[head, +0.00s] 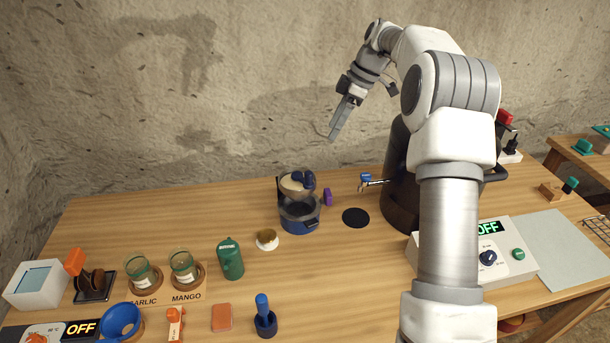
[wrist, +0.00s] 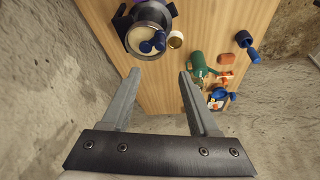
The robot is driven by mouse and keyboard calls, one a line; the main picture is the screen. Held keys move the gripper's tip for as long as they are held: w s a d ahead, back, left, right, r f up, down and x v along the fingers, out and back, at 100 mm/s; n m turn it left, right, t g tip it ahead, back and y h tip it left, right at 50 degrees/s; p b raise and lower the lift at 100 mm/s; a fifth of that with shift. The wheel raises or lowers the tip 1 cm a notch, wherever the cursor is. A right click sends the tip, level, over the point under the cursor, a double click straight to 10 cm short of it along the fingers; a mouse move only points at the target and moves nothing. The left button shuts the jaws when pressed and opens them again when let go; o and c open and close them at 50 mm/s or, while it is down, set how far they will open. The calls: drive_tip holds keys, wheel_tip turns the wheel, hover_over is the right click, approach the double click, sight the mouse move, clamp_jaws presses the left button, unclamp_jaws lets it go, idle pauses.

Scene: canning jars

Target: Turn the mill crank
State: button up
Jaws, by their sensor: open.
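The mill (head: 299,215) looks like a blue and grey pot with a cream bowl on top, standing on the table in the head view. A dark blue crank (head: 305,179) with rounded ends sits over the bowl. In the wrist view the mill (wrist: 152,14) is at the top, and its crank (wrist: 154,43) lies over the cream bowl, beyond my fingertips. My gripper (head: 333,135) is raised well above the table, behind and to the right of the mill. In the wrist view my gripper (wrist: 158,76) has its fingers wide apart with nothing between them.
A large dark vessel (head: 396,180) with a tap (head: 370,181) stands right of the mill, partly hidden by my arm. A black disc (head: 355,217) lies between them. A white-lidded item (head: 267,239), a green canister (head: 230,259) and two glass jars (head: 182,267) stand front left.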

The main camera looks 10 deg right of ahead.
sight(310, 173)
drive_tip(key=p+x, duration=0.1)
drive_tip(key=x, duration=1.6)
drive_tip(key=shift+a+f, duration=0.1)
drive_tip(key=shift+f, duration=0.1)
drive_tip(key=shift+c, duration=0.2)
clamp_jaws()
